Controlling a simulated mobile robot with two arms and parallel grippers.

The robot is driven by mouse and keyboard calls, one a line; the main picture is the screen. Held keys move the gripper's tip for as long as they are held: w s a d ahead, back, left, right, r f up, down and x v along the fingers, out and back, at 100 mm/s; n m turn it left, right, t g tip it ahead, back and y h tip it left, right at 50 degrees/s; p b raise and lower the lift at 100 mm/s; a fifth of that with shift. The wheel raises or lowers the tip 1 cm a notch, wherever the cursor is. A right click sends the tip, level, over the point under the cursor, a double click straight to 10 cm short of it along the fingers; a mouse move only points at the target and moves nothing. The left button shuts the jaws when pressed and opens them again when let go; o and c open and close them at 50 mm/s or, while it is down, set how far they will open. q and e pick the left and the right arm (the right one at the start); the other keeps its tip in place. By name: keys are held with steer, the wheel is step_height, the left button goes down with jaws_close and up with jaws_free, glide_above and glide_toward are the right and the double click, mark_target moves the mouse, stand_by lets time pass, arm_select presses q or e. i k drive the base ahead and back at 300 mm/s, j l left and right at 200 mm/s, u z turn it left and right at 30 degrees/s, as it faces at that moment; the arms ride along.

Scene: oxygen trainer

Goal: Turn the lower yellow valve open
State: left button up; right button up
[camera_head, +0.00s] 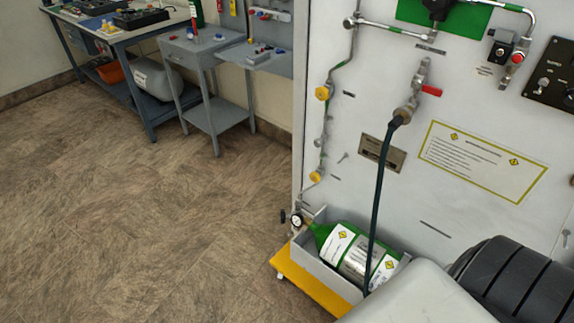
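The lower yellow valve (315,177) is a small round yellow knob low on the left side of the white panel (400,180), on a thin metal pipe. A second yellow valve (322,93) sits higher on the same pipe. I cannot tell from its look how far the lower knob is turned. Nothing touches either knob. Neither of my grippers is in view. A grey housing and a black ribbed part at the bottom right look like parts of my own arm.
Below the lower valve, a green cylinder (343,248) with a gauge (296,219) lies in a grey tray on a yellow base (308,290). A dark hose (376,200) hangs before the panel. Workbenches (133,36) stand at the back left. The floor (140,230) left of the panel is clear.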

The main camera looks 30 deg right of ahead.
mark_target(315, 177)
steer(key=i+j+u, duration=0.1)
steer(key=i, duration=0.55)
steer(key=i+j+u, duration=0.1)
steer(key=i+j, duration=0.2)
steer(key=i, duration=0.4)
steer(key=i+j+u, duration=0.1)
steer(key=i, duration=0.6)
steer(key=i+l+z, duration=0.1)
steer(key=i+z, duration=0.5)
steer(key=z, duration=0.25)
steer(key=i+j+z, duration=0.1)
steer(key=i+z, duration=0.3)
steer(key=i+j+z, duration=0.15)
steer(key=z, duration=0.3)
steer(key=i+z, duration=0.15)
steer(key=z, duration=0.35)
steer(key=i+z, duration=0.2)
steer(key=z, duration=0.3)
steer(key=i+j+z, duration=0.15)
steer(key=z, duration=0.35)
steer(key=i+j+z, duration=0.1)
steer(key=z, duration=0.35)
steer(key=i+j+z, duration=0.1)
steer(key=j+z, duration=0.2)
steer(key=z, duration=0.2)
